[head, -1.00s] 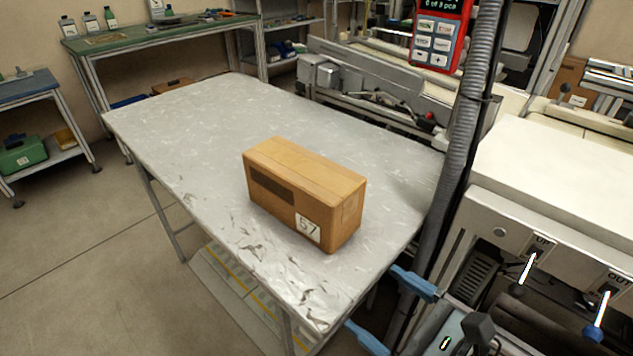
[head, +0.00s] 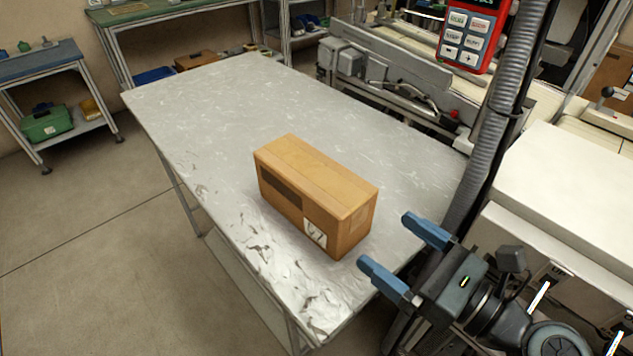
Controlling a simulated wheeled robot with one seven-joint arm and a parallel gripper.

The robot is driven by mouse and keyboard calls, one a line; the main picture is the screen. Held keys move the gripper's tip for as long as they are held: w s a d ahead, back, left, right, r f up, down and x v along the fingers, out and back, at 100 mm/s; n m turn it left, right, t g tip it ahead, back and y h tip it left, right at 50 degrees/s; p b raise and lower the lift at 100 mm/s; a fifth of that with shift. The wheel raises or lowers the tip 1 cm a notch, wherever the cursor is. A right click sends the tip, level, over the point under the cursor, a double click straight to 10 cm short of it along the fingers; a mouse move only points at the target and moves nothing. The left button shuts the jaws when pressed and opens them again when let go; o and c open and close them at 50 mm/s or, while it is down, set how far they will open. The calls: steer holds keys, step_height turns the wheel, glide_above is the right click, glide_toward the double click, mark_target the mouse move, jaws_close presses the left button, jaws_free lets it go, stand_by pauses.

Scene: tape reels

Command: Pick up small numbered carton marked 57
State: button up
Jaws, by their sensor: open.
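The small carton (head: 312,190) is a brown box with a dark strip and a white label on its front side. The label reads 57 in the earlier view and is less sharp now. It sits upright on the grey metal table (head: 210,110), right of the table's middle. My gripper (head: 404,259) has two blue fingers, open and empty. It is at the lower right, over the table's right edge, to the right of the carton and apart from it.
A grey corrugated hose (head: 494,125) and a red control box (head: 474,35) stand right of the table. A white machine (head: 575,190) fills the right side. The table's left and far parts are clear. Floor is free at left.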

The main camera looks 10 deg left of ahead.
mark_target(360, 216)
steer(key=shift+x, duration=3.55)
steer(key=c, duration=1)
steer(key=shift+r, duration=0.1)
steer(key=shift+c, duration=0.5)
steer(key=shift+r, duration=0.1)
